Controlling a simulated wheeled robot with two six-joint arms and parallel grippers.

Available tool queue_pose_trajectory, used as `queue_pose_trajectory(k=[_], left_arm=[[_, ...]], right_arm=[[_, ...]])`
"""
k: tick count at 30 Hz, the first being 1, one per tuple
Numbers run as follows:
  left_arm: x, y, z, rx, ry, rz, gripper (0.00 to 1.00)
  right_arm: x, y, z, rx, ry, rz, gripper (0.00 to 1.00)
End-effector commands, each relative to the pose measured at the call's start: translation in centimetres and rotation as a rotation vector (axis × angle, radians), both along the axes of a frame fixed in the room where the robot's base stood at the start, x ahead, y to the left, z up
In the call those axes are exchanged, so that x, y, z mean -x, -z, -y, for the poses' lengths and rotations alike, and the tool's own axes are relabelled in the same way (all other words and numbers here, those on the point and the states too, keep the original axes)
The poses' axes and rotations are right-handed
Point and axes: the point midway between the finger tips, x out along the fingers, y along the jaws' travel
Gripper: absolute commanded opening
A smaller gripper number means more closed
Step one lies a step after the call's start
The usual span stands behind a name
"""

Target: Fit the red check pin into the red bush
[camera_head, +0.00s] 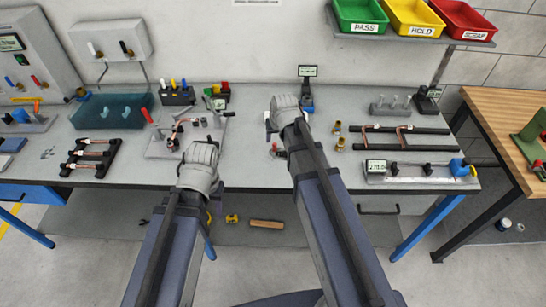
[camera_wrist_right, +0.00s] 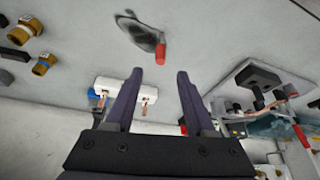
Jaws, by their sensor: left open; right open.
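A red-ended piece (camera_wrist_right: 161,53) lies on the bench beyond my right fingertips in the right wrist view, with a dark grey part beside it. I cannot tell whether it is the check pin. A small red spot (camera_head: 275,147) shows beside my right forearm in the head view. A black block (camera_head: 177,98) at the back left holds upright coloured handles. I cannot single out the red bush. My right gripper (camera_wrist_right: 160,74) is open and empty above the bench; it also shows in the head view (camera_head: 287,104). My left gripper (camera_head: 199,155) is open near the front edge; its fingers are mostly hidden.
A board with a red lever (camera_head: 155,142) is near my left gripper. Brass fittings (camera_head: 338,135) and a black tube rack (camera_head: 405,130) lie right of my right arm. A display fixture (camera_head: 420,172) is at the front right. Coloured bins (camera_head: 412,15) sit on a shelf above.

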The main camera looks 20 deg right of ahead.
Motion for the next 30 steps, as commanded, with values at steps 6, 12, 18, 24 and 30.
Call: queue_pose_trajectory(k=[6,12,18,24,30], left_arm=[[0.0,1.4,0.0,0.000,-0.001,0.000,0.50],[0.0,2.5,0.0,0.000,-0.001,0.000,0.50],[0.0,2.8,0.0,0.000,-0.001,0.000,0.50],[0.0,4.9,0.0,0.000,-0.002,0.000,0.50],[0.0,7.1,0.0,0.000,-0.003,0.000,0.50]], right_arm=[[-0.4,1.4,-0.1,0.000,-0.001,-0.001,0.55],[-0.9,2.6,-0.1,0.001,-0.002,-0.002,0.55],[-1.1,2.8,-0.1,0.001,-0.002,-0.002,0.55],[-1.9,4.9,0.0,0.001,-0.002,-0.003,0.55],[-2.8,7.1,0.1,0.001,-0.002,-0.003,0.55]])
